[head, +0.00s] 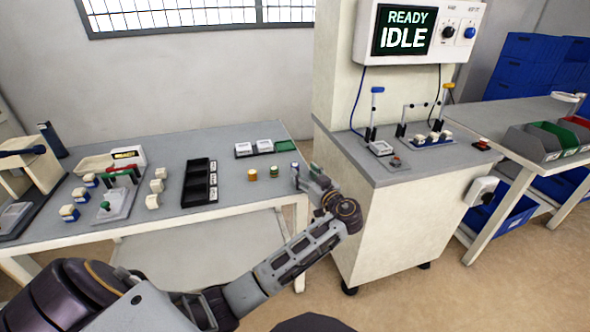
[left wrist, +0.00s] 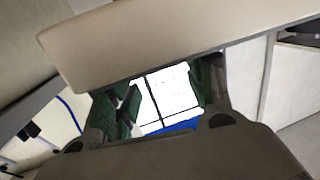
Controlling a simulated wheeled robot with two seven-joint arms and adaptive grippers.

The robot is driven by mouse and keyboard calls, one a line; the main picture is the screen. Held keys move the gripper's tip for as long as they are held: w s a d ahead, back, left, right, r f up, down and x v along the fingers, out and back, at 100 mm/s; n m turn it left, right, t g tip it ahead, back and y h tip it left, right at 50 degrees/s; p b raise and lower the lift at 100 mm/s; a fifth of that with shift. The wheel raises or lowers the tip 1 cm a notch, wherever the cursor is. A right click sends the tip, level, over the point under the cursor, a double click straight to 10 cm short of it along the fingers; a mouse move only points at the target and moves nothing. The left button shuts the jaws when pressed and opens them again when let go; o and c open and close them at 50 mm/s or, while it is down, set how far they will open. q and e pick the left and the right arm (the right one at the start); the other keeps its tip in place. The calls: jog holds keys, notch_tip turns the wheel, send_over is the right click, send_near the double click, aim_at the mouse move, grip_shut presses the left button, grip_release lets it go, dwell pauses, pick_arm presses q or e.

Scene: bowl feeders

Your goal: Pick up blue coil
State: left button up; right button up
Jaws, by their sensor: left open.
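My left gripper (head: 308,178) is at the right end of the grey table in the head view, beside the small coils. In the left wrist view its green-padded fingers (left wrist: 160,100) are apart, with a bright gridded area between them. No coil shows clearly between the fingers there. A small bluish piece, perhaps the blue coil (head: 294,167), stands right at the left side of the gripper and is partly hidden by it. I cannot tell whether they touch. A green and yellow coil (head: 273,171) and an orange-brown coil (head: 253,174) stand to its left. My right gripper is not in view.
A black compartment tray (head: 199,183) lies left of the coils. A white-and-green part tray (head: 265,149) is behind them. The cream cabinet (head: 400,215) stands close to the right of the gripper. Several small blocks and fixtures fill the table's left side.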

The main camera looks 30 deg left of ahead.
aim_at(297, 167)
pick_arm(q)
jog(key=shift+w+a, duration=0.1)
jog(key=shift+a, duration=0.25)
jog(key=b+x, duration=0.1)
jog(key=x, duration=0.1)
jog(key=shift+a, duration=0.4)
jog(key=shift+w+a, duration=0.4)
jog(key=shift+a, duration=0.15)
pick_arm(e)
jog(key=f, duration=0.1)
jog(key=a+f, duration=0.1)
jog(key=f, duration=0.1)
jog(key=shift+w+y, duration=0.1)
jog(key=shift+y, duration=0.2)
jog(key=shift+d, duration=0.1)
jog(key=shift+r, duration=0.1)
pick_arm(q)
jog(key=c, duration=1.1)
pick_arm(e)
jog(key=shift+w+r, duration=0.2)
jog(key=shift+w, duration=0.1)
